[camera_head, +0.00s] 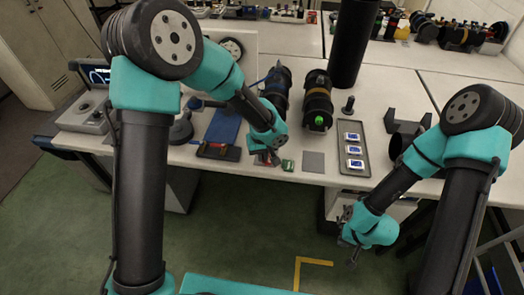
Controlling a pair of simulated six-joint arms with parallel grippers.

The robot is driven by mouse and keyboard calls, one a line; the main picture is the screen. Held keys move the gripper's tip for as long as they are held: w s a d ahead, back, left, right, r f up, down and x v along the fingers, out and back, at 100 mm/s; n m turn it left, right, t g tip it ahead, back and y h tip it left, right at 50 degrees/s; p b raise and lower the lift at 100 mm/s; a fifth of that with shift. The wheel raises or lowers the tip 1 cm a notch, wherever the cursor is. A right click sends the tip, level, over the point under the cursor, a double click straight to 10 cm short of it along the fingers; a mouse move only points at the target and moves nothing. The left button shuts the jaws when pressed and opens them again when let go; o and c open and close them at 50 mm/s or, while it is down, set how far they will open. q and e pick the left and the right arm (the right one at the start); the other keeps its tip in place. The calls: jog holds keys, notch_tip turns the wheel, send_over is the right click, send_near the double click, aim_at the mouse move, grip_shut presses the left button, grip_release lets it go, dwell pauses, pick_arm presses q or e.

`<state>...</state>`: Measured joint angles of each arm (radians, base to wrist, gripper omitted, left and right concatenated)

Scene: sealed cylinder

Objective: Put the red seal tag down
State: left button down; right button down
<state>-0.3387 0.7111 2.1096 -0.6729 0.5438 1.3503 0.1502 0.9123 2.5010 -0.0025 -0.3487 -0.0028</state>
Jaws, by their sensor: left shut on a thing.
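My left gripper (268,155) is low over the front of the white table and shut on a small red tag (262,160). The tag is partly hidden by the fingers, and I cannot tell whether it touches the table. A small green tag (288,165) lies just to the right of the gripper. A black cylinder with a green end spot (318,119) lies behind and to the right. My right gripper (351,243) hangs in front of the table edge, away from the objects; its jaws are too small to read.
A grey square pad (313,162) lies right of the green tag. A grey tray (352,166) holds several white-and-blue items. Another dark cylinder (277,84) stands close behind my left gripper. A blue pad (222,126) lies to its left. The table's front edge is close.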

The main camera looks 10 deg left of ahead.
pick_arm(q)
jog(key=w, duration=0.3)
jog(key=w+a, duration=0.1)
jog(key=w, duration=0.1)
jog(key=shift+f, duration=0.25)
jog(key=shift+f, duration=1.75)
jog(key=shift+f, duration=0.15)
jog(key=c, duration=1.2)
grip_release()
jog(key=shift+c, duration=0.2)
jog(key=shift+d, duration=0.1)
notch_tip(320, 180, up, 12)
jog(key=shift+r, duration=0.2)
